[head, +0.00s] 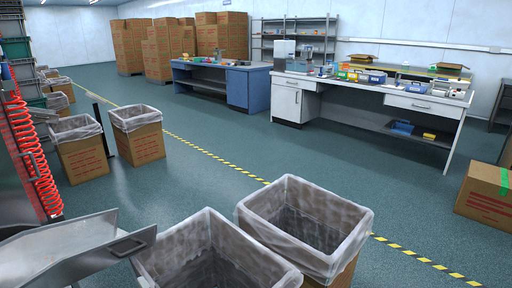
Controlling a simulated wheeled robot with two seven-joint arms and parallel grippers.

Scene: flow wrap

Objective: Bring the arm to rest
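Neither of my grippers shows in the head view, and no part of my arms can be made out. Whether either gripper holds anything is hidden from this view.
Two lined cardboard boxes, one at the bottom centre (160,270) and one right of it (345,272), stand close in front. A metal chute (60,250) is at lower left. Two more lined boxes (140,145) stand behind. A white workbench (345,88) is at the back right. The middle floor is clear.

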